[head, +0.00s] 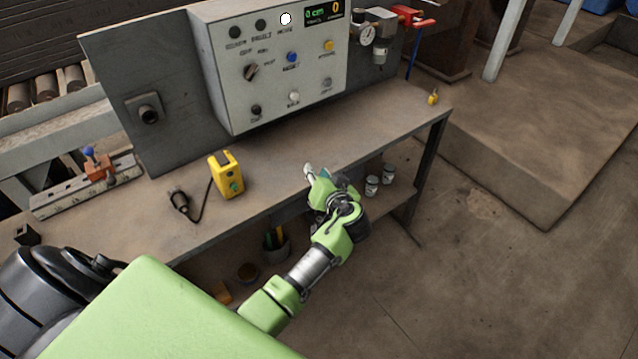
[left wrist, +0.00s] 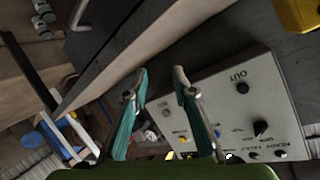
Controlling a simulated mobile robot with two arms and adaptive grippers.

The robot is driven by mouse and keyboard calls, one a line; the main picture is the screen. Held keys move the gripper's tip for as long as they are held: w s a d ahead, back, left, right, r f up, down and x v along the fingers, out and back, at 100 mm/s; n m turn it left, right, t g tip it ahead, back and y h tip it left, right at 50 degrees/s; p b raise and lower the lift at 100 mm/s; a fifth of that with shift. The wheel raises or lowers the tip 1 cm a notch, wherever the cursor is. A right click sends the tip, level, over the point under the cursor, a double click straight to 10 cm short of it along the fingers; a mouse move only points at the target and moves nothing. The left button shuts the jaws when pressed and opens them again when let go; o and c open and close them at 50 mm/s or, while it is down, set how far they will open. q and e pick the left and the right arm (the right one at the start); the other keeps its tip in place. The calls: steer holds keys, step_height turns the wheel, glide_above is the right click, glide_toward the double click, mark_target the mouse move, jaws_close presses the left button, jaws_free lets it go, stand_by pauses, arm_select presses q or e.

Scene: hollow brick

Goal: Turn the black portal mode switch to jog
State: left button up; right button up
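The black portal mode switch (head: 250,72) is a knob on the left part of the grey control panel (head: 225,95). The small labels around it are too blurred to read. In the left wrist view the panel shows tilted, with the black knob (left wrist: 261,128) at the right. My left gripper (head: 308,170) is over the front edge of the workbench, below and to the right of the switch and well apart from it. In the left wrist view its two fingers (left wrist: 160,76) stand apart with nothing between them. My right gripper is not in view.
Other buttons and knobs, including a blue button (head: 292,57) and a white one (head: 294,97), sit close around the switch. A yellow box (head: 226,175) and a black cable plug (head: 181,201) lie on the workbench (head: 290,150). A gauge (head: 367,35) is right of the panel.

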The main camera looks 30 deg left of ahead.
arm_select(q)
steer(key=shift+s+d+f+m+h, duration=0.1)
steer(key=shift+d+f+m+h, duration=0.05)
steer(key=shift+f, duration=0.45)
steer(key=shift+s+d+f+m+h, duration=0.1)
steer(key=shift+s+f+m, duration=0.1)
steer(key=shift+f, duration=0.35)
steer(key=shift+s+d+f+m+h, duration=0.1)
steer(key=shift+d+f+m+h, duration=0.05)
steer(key=shift+f, duration=0.45)
steer(key=s+d+f+g+h, duration=0.2)
steer(key=s+f, duration=0.1)
steer(key=s, duration=0.6)
steer(key=s+d+f+g+h, duration=0.1)
steer(key=s+f+g+h, duration=0.1)
steer(key=s, duration=0.6)
steer(key=s+d+r+m+g+h, duration=0.1)
steer(key=s+d+r+m+h, duration=0.15)
steer(key=s+d, duration=0.45)
steer(key=s+d+r+m+g+h, duration=0.1)
steer(key=s+d+m+h, duration=0.15)
steer(key=s, duration=0.75)
step_height(320, 180, down, 26)
steer(key=s+g, duration=0.1)
steer(key=s+a+f+g, duration=0.1)
steer(key=s+a+f, duration=0.2)
steer(key=s+f, duration=1.3)
steer(key=shift+s+a+f, duration=0.2)
steer(key=shift+s+f, duration=0.05)
steer(key=shift+s, duration=0.5)
